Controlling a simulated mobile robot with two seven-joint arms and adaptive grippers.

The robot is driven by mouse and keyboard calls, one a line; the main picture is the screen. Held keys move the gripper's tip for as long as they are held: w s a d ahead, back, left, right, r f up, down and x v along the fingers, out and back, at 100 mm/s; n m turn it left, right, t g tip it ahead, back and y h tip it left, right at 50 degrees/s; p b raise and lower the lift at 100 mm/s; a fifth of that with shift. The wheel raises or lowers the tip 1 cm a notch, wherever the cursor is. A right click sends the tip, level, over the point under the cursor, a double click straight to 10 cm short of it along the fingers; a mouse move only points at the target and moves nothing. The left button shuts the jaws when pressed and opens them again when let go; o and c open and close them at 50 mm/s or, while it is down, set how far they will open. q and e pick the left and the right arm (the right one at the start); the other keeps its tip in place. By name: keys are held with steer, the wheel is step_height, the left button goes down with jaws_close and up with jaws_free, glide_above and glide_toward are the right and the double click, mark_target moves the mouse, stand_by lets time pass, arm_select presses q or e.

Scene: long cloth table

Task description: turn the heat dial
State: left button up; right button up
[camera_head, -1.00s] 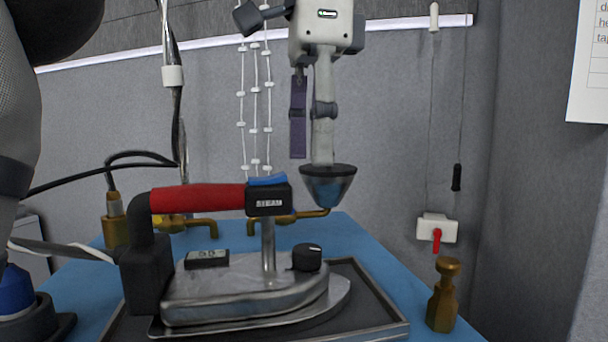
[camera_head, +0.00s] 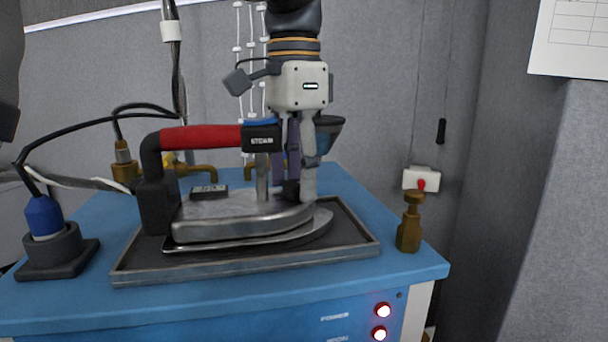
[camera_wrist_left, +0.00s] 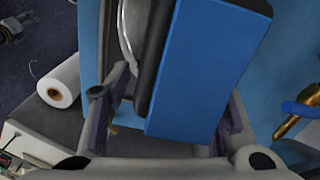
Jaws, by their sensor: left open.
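The steam iron (camera_head: 245,222) has a silver body, a red handle (camera_head: 200,137) and a black steam box with a blue button (camera_head: 261,121) on top. It rests on a dark metal-rimmed tray (camera_head: 250,264). The black heat dial (camera_head: 291,190) is on the iron's front top, mostly covered by my fingers. My left gripper (camera_head: 299,186) points down there, right of the steam box, fingers open. I cannot tell whether they touch the dial. In the left wrist view the blue button (camera_wrist_left: 208,65) fills the middle, and the dial cannot be made out. My right gripper is not in view.
A brass bottle-like piece (camera_head: 409,224) stands at the table's right. A blue plug in a black socket (camera_head: 54,245) is at the left, with cables. Two lit red buttons (camera_head: 382,310) are on the front panel.

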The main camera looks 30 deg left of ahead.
arm_select(q)
steer(key=shift+a, duration=0.15)
steer(key=shift+c, duration=0.6)
jaws_close()
steer(key=shift+m, duration=2.9)
steer(key=shift+o, duration=0.6)
jaws_free()
